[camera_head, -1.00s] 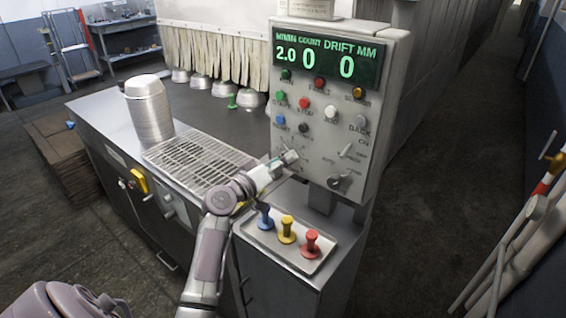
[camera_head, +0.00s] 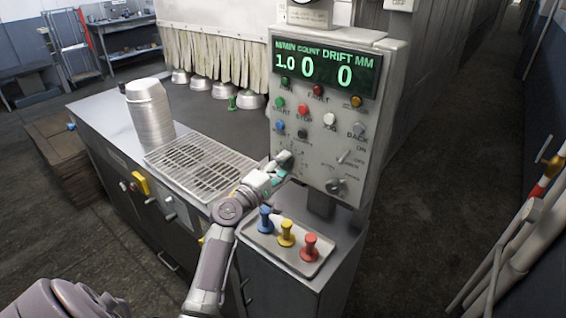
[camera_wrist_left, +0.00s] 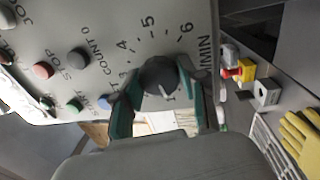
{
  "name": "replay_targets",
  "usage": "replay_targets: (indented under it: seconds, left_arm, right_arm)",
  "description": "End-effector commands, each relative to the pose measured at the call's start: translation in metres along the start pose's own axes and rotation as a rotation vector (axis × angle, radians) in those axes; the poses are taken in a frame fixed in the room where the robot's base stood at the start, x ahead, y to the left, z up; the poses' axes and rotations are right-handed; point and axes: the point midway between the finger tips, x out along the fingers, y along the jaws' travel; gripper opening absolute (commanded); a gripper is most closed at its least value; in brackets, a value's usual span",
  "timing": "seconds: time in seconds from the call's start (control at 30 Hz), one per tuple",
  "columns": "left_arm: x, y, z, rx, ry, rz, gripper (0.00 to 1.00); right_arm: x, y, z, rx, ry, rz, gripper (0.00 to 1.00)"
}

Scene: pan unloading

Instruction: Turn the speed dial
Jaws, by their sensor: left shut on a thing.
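The speed dial (camera_wrist_left: 158,76) is a dark round knob with a light pointer mark, set in the grey control panel (camera_head: 349,112). Printed numbers from 3 to 6 show around it in the left wrist view. My left gripper (camera_wrist_left: 156,90) has its green-lined fingers on either side of the knob and is shut on it. In the head view this gripper (camera_head: 281,165) reaches the lower left of the panel and mostly hides the dial. The panel's green display (camera_head: 325,65) reads 1.0, 0 and 0. My right gripper is not in view.
Coloured buttons and two lower switches share the panel. A tray (camera_head: 262,247) with blue, yellow and red knobbed pieces lies just below my left gripper. A wire rack (camera_head: 201,171) and stacked pans (camera_head: 149,110) stand on the counter to the left.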

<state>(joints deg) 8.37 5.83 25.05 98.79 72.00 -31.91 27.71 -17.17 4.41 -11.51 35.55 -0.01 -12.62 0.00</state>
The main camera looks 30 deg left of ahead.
Motion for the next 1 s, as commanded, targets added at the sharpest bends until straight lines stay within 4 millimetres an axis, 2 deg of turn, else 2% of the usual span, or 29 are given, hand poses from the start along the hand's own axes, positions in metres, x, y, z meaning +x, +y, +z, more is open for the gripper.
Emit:
replay_targets:
  seconds: [0.4, 0.9, 0.93, 1.0]
  left_arm:
    - [0.0002, 0.0015, -0.0006, -0.166, 0.02, 0.005, 0.08]
    - [0.0001, 0.0009, -0.0008, -0.181, 0.022, 0.005, 0.08]
    - [0.0001, 0.0009, -0.0008, -0.18, 0.022, 0.005, 0.46]
    - [0.0001, 0.0009, -0.0007, -0.18, 0.022, 0.005, 0.57]
  right_arm:
    - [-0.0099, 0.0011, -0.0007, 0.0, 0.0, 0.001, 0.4]
    - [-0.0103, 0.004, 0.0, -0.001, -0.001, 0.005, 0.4]
    - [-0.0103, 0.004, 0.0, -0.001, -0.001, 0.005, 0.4]
    - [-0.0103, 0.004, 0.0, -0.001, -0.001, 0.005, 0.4]
